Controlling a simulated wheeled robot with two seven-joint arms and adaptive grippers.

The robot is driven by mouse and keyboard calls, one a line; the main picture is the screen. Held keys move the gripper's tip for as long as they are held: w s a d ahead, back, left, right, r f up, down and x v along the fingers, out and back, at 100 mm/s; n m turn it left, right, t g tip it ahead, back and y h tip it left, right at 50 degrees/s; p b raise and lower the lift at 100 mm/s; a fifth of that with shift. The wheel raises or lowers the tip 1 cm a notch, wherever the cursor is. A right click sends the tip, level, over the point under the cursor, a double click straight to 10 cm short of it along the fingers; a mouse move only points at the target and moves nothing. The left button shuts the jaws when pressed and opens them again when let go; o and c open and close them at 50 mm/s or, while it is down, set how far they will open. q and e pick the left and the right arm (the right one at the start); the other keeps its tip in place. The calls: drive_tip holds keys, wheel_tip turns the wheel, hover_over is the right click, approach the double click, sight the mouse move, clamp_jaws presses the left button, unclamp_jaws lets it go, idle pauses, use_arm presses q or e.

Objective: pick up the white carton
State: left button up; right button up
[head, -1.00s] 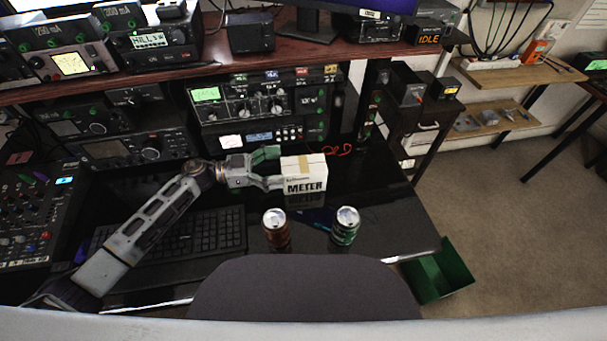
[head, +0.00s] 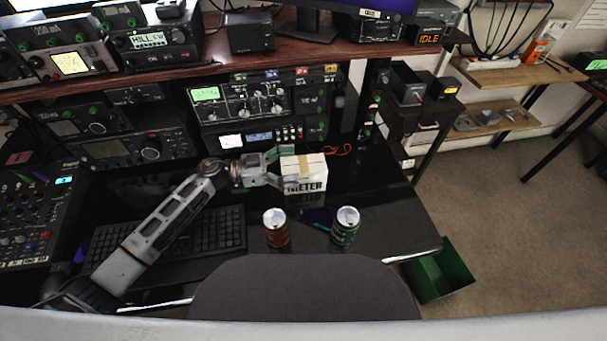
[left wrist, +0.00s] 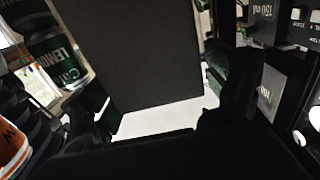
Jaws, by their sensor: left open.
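The white carton (head: 312,168), lettered METER with a tan tape strip on top, stands upright on the black desk behind two cans. My left gripper (head: 284,168) reaches it from the left and is open, with one finger at its far side and one across the left part of its lettered front. In the left wrist view a large dark grey face (left wrist: 150,55), seemingly the carton's shaded side, fills the space between the fingers (left wrist: 165,115). Whether the fingers touch the carton cannot be told. My right gripper is not in view.
A brown-red can (head: 276,230) and a green can (head: 345,228) stand just in front of the carton. A keyboard (head: 185,238) lies under my left arm. Radio equipment (head: 262,108) stands behind. A red cable (head: 340,150) lies behind right. The desk right of the carton is clear.

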use_arm(q)
drive_tip(key=shift+w+d, duration=0.1)
drive_tip(key=shift+d, duration=0.95)
drive_tip(key=c, duration=1)
